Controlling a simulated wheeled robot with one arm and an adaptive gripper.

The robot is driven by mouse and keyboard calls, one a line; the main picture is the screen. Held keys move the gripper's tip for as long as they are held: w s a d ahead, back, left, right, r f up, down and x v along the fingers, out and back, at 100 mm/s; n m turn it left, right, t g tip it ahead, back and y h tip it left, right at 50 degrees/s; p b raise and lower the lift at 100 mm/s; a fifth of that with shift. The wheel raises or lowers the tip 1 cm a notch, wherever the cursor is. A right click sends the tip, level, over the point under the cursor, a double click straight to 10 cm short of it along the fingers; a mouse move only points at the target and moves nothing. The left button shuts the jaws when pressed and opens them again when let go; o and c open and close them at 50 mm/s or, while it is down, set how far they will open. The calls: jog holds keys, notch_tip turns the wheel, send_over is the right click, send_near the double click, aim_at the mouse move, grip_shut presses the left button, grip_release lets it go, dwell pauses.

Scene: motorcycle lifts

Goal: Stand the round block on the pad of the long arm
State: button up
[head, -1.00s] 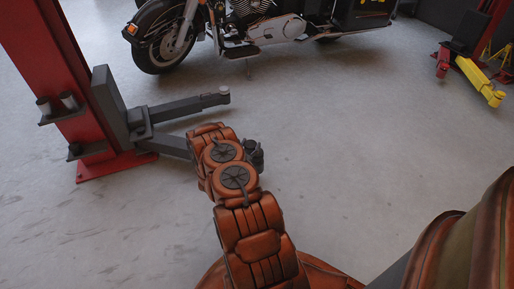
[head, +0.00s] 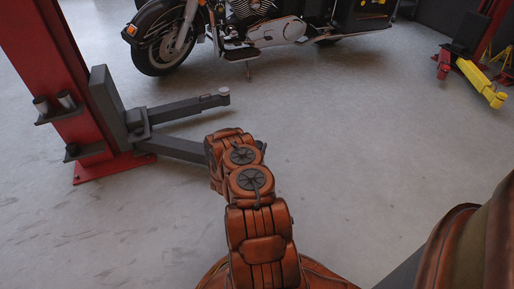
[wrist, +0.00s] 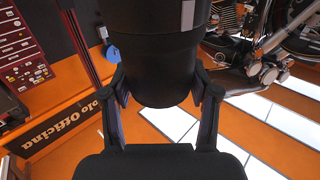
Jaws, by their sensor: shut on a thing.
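The round block (wrist: 160,55) is a dark cylinder that fills the upper middle of the wrist view. My gripper (wrist: 161,92) is shut on it, one finger on each side. In the head view my arm hides the gripper and nearly all of the block; only a small dark piece shows past the wrist, and I cannot tell what it is. A grey lift arm (head: 185,107) reaches right from the red post, with a small light round pad (head: 224,91) at its end. A second grey arm (head: 176,148) runs below it, its far end hidden behind my arm.
The red post (head: 55,60) at left carries small dark cylinders in holders (head: 66,100). A motorcycle (head: 245,25) stands behind the lift arms. Another lift with a yellow arm (head: 478,82) is at far right. The grey floor between is clear.

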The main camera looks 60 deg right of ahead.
jog(key=shift+f, duration=0.1)
jog(key=o, duration=1.2)
jog(key=shift+o, duration=0.2)
